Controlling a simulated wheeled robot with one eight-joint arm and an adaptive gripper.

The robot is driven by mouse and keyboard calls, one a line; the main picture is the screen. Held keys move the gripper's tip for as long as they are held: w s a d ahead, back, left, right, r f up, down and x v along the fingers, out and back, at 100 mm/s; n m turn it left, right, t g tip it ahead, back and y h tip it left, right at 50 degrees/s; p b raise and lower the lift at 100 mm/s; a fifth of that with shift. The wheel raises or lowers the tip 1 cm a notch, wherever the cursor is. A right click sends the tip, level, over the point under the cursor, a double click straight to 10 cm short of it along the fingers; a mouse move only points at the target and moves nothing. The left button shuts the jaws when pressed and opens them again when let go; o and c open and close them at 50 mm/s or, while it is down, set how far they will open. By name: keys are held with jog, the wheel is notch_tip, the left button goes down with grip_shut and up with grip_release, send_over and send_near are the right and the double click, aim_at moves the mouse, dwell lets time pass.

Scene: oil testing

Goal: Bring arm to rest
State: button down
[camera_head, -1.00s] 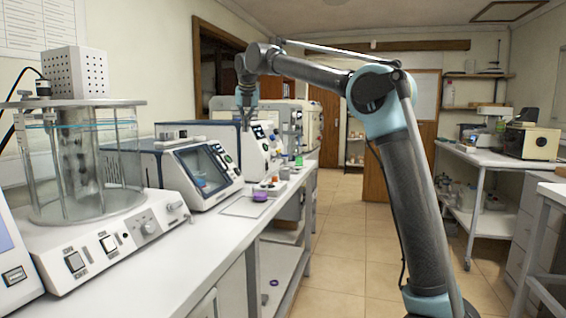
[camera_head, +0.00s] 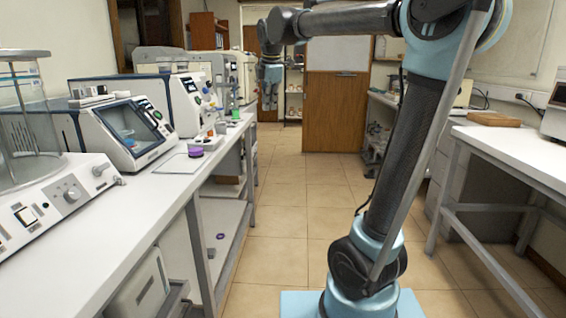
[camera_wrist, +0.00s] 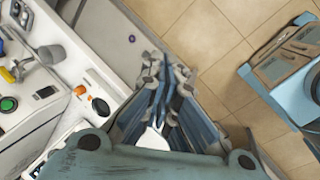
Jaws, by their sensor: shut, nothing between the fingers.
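My arm crosses the upper right of the head view, with its forearm reaching left from the elbow. My gripper (camera_head: 269,104) hangs pointing down at the far end, over the aisle to the right of the left bench. It also shows in the wrist view (camera_wrist: 158,58), with its blue-grey fingers drawn together and nothing held between them. In the wrist view, the bench edge lies to the left of and below the fingers, and floor tiles show beyond them.
The left bench (camera_head: 120,215) carries several instruments and a purple item (camera_head: 196,152). A purple ring (camera_wrist: 131,38) lies on its lower shelf. A white table (camera_head: 525,155) stands at right. A wooden door (camera_head: 335,110) stands behind.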

jog(key=s+d+f+m+g, duration=0.1)
jog(key=s+d+f+m, duration=1.1)
jog(key=s+d+f, duration=0.4)
jog(key=s+d+f+m, duration=0.4)
jog(key=s+f+m, duration=0.1)
jog(key=s+f, duration=0.2)
jog(key=s+d+f+m, duration=0.3)
jog(key=s+f+m, duration=0.2)
jog(key=f, duration=0.5)
jog(key=shift+s+d+f+m+g+h, duration=0.2)
jog(key=shift+s+d+m+g+h, duration=0.15)
jog(key=shift+s, duration=0.6)
jog(key=shift+w+f, duration=0.2)
jog(key=shift+w, duration=0.3)
